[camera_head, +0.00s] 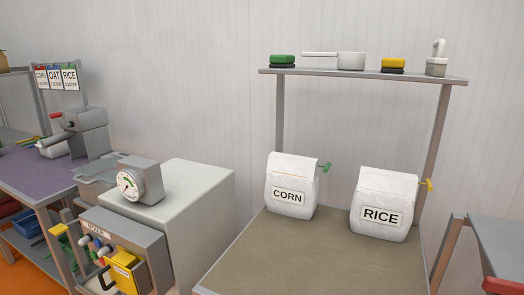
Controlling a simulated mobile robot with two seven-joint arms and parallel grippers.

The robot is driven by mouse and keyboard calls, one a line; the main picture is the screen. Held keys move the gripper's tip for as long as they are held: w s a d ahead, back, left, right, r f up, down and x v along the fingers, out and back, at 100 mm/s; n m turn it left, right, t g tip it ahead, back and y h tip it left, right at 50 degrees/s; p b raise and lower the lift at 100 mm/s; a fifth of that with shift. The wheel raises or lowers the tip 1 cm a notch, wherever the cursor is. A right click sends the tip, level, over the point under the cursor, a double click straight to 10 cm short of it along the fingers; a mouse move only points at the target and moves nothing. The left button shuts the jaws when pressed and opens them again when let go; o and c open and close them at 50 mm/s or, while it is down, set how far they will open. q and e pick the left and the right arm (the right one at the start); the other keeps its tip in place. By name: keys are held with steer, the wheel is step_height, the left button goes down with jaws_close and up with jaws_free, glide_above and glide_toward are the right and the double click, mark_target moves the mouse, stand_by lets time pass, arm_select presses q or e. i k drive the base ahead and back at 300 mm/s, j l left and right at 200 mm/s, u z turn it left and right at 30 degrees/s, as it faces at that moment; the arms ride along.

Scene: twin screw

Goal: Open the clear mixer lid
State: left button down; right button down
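A grey control panel (125,247) at the lower left carries a small sign that seems to read "MIXER", partly hard to make out. It has coloured knobs and a yellow box (125,272) on its front. A pale cabinet (195,190) stands behind it, with a grey gauge box (150,182) with a round dial near its left side. Neither of my grippers is in view.
A table (235,270) holds a CORN bag (291,180) and a RICE bag (385,205); its front is bare. A shelf (310,72) above holds a pan (350,60), brushes and a scoop. A purple bench (30,170) with a grey machine (85,130) stands left, another table (495,240) right.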

mark_target(76, 178)
steer(key=u, duration=1.25)
steer(key=z, duration=0.45)
steer(key=i+j+z, duration=0.15)
steer(key=z, duration=0.3)
steer(key=i+j+z, duration=0.1)
steer(key=j+z, duration=0.35)
steer(key=i+j+z, duration=0.1)
steer(key=j+z, duration=0.3)
steer(key=j, duration=0.3)
steer(key=j+z, duration=0.1)
steer(key=j, duration=0.65)
